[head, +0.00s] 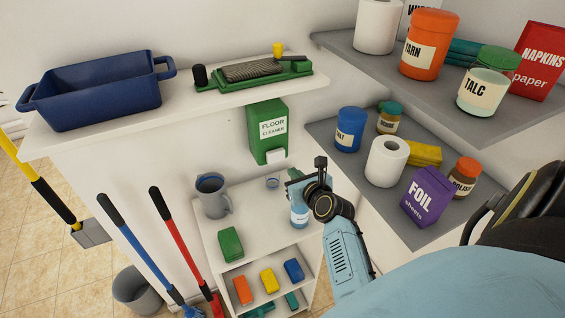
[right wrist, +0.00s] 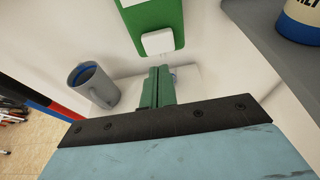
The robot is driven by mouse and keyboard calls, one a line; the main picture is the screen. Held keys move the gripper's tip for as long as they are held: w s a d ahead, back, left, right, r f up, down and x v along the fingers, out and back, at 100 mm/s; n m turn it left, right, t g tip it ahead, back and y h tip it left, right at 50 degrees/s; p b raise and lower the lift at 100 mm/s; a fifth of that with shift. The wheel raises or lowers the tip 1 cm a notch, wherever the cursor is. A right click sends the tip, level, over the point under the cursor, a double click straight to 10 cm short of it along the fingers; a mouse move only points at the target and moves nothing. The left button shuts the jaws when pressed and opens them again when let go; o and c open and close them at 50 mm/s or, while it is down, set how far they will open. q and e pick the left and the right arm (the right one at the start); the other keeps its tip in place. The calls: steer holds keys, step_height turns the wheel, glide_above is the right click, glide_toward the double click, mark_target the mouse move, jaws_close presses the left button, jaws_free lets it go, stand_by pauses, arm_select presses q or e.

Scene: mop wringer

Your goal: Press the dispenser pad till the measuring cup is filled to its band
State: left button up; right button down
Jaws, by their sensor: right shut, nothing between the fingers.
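The green floor cleaner dispenser (head: 268,128) hangs on the wall, with its white pad (head: 275,157) at the bottom. In the right wrist view the pad (right wrist: 157,42) shows just beyond my fingertips. The small clear measuring cup (head: 272,182) stands on the white shelf below the dispenser; its fill level is too small to read. My right gripper (head: 293,176) is shut and empty, just right of the cup and below the pad. In the right wrist view its fingers (right wrist: 160,72) point toward the dispenser, apart from the pad, and mostly hide the cup. My left gripper is not in view.
A grey jug (head: 212,196) stands left of the cup. A bottle (head: 299,214) stands close to my right gripper. A green block (head: 230,244) lies in front on the shelf. Shelves with jars and a purple foil box (head: 427,196) are on the right.

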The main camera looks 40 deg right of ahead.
mark_target(278, 158)
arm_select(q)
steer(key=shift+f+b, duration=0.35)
arm_select(e)
steer(key=x, duration=0.9)
steer(key=shift+s+d, duration=0.1)
